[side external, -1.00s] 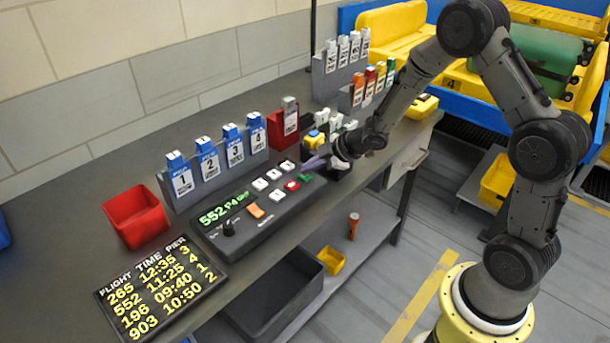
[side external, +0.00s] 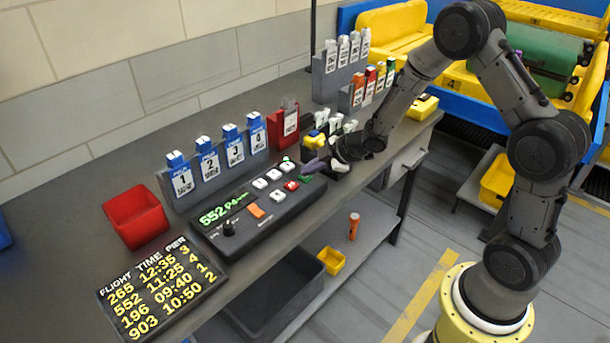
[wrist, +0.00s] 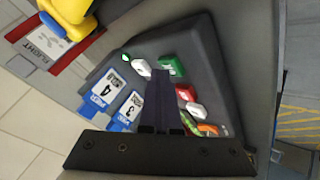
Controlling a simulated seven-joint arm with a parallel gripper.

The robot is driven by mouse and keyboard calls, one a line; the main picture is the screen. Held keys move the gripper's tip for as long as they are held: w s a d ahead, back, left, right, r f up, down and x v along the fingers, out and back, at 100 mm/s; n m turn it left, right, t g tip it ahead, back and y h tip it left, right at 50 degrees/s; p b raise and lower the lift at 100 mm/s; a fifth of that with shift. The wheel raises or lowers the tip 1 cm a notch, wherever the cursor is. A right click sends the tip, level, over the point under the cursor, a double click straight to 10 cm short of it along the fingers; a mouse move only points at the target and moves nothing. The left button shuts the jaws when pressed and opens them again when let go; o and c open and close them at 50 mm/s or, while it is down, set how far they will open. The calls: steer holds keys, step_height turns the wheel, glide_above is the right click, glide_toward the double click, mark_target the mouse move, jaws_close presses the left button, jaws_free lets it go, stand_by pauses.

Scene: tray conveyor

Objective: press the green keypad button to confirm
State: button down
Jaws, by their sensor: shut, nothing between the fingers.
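The keypad console (side external: 230,243) lies on the table, with a lit green display reading 552 P4 and further small marks. Its green button (side external: 306,178) is at the right end, beside the red button (side external: 292,186). In the wrist view the green button (wrist: 174,66) shows just right of my fingertips. My gripper (side external: 307,168) is shut and empty, its purple fingers pointing at that end of the console; it also shows in the wrist view (wrist: 162,73). I cannot tell whether the tips touch the button. A small lamp (side external: 286,159) glows green at the console's far corner.
Several white keys and an orange key (side external: 256,211) are on the console. A rack of blue numbered tags (side external: 207,163) and a red holder (side external: 283,130) stand behind it. A red bin (side external: 136,217) and flight board (side external: 163,288) are at left. A yellow-topped object (side external: 314,139) stands close to my gripper.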

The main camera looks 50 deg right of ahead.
mark_target(309, 178)
steer(key=shift+r, duration=0.85)
steer(key=shift+r, duration=2.55)
